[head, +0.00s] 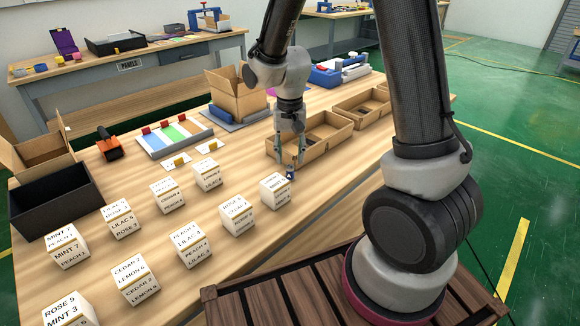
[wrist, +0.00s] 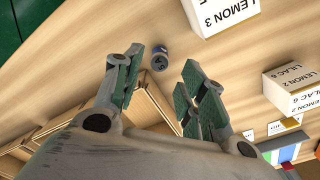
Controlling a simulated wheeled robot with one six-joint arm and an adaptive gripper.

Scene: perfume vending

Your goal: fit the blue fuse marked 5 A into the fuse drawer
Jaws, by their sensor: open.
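My gripper (head: 288,163) is open, pointing down over the near edge of the wooden table. A small dark-blue cylinder (wrist: 160,57), seemingly the fuse, lies beyond and between the fingertips in the wrist view. It also shows as a small blue spot just under the fingers in the head view (head: 291,175). Its top has a mark that I cannot read. Both green finger pads (wrist: 160,75) stand apart from it, with a gap on each side. I cannot pick out the fuse drawer for certain in either view.
White labelled boxes stand close by, one (head: 275,190) just below my gripper and one (wrist: 218,12) right of the fuse. An open cardboard tray (head: 323,140) is behind the fingers. Several more labelled boxes fill the table's left.

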